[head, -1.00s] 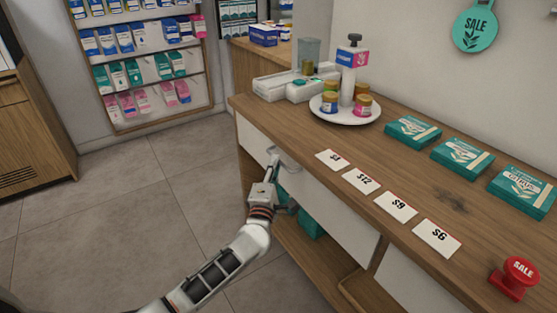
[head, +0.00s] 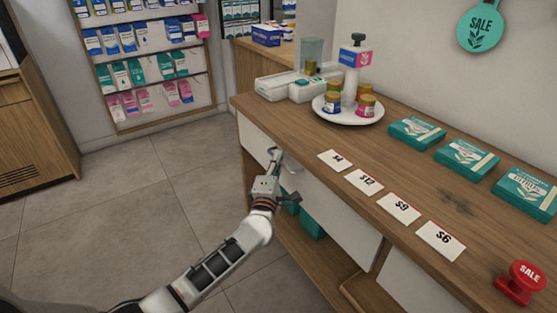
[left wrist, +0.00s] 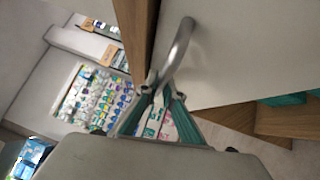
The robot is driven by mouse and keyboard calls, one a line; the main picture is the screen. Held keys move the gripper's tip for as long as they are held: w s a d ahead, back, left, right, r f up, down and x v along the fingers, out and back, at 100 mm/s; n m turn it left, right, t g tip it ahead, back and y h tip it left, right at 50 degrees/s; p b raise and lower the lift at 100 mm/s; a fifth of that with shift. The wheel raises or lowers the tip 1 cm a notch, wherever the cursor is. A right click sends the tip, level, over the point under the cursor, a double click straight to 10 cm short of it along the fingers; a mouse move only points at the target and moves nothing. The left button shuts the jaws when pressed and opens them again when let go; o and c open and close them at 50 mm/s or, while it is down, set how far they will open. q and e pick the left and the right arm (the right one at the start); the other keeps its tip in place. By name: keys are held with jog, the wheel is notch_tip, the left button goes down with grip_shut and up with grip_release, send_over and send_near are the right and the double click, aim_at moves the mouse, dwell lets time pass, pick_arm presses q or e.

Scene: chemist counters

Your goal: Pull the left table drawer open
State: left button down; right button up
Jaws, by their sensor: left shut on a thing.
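The left table drawer (head: 256,142) has a plain white front under the wooden counter top (head: 395,185). I see no clear gap above the front. Its curved metal handle (left wrist: 179,48) sticks out from the white front (left wrist: 235,55) in the left wrist view. My left gripper (head: 274,158) is at this handle in the head view. In the left wrist view the fingertips (left wrist: 161,92) are closed together at the near end of the handle, shut on it. The exact contact is small and partly hidden. My right gripper is not in view.
The counter top holds a round white stand (head: 348,112) with jars, price cards (head: 364,181), teal boxes (head: 466,157) and a red SALE button (head: 522,280). A lower shelf (head: 285,245) lies under the drawer. Open tiled floor (head: 150,215) is in front.

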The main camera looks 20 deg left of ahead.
pick_arm(q)
jog(key=s+a+p, duration=0.4)
jog(key=s+a, duration=0.6)
jog(key=s, duration=0.2)
jog(key=s+a+p, duration=0.3)
jog(key=s+a, duration=0.6)
jog(key=s, duration=0.4)
jog(key=shift+s+a+p, duration=0.3)
jog(key=shift+a+p, duration=0.05)
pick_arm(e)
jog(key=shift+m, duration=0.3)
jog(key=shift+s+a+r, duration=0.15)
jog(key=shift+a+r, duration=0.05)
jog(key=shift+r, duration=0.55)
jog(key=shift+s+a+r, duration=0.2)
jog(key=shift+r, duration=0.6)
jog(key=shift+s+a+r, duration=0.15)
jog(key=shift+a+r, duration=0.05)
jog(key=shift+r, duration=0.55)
pick_arm(q)
jog(key=shift+f, duration=0.1)
jog(key=c, duration=2.4)
grip_release()
jog(key=shift+c, duration=0.2)
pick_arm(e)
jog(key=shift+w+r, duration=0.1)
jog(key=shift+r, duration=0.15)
